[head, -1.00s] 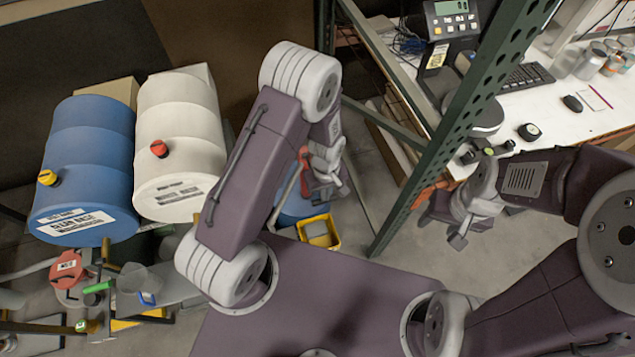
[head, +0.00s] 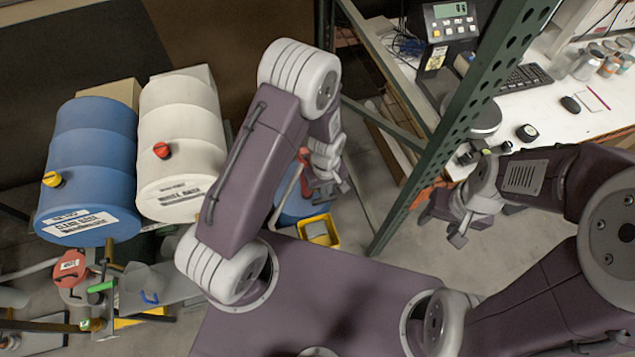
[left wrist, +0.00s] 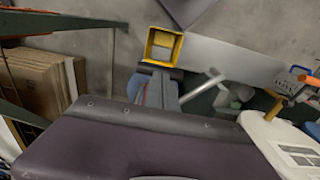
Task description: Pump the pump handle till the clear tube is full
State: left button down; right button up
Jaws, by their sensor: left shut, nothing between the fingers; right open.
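At the lower left of the head view is a pump assembly with a round red part (head: 69,267) bearing a white label and a green lever (head: 101,287). A translucent clear container (head: 138,286) with a blue piece by it stands just right of them. I cannot tell which part is the pump handle or how full the clear tube is. My left gripper (head: 334,188) is shut and empty, well to the right of the assembly, above the yellow bin. My right gripper (head: 457,240) is open and empty beside the green rack post, far from the pump.
A blue drum (head: 92,165) and a white drum (head: 181,145) lie behind the pump. A yellow bin (head: 319,231) sits low; it also shows in the left wrist view (left wrist: 151,47). A green rack post (head: 455,130) stands between my grippers. A white table (head: 548,125) is right.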

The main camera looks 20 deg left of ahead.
pick_arm(q)
notch_tip(320, 180, up, 6)
jog(key=p, duration=0.5)
dwell(0.4)
jog(key=w+a+f+n+t+b, duration=0.1)
jog(key=w+a+f+t+b, duration=0.3)
jog(key=b, duration=1.2)
jog(key=s+a+f+m+g+b, duration=0.1)
jog(key=s+a+m+g+b, duration=0.1)
jog(key=s+m, duration=0.5)
jog(key=s+a+b, duration=0.1)
jog(key=s+b, duration=0.1)
jog(key=s, duration=0.3)
jog(key=shift+f+m+g+b, duration=0.25)
jog(key=shift+m+g+b, duration=0.05)
jog(key=shift+g+b, duration=0.1)
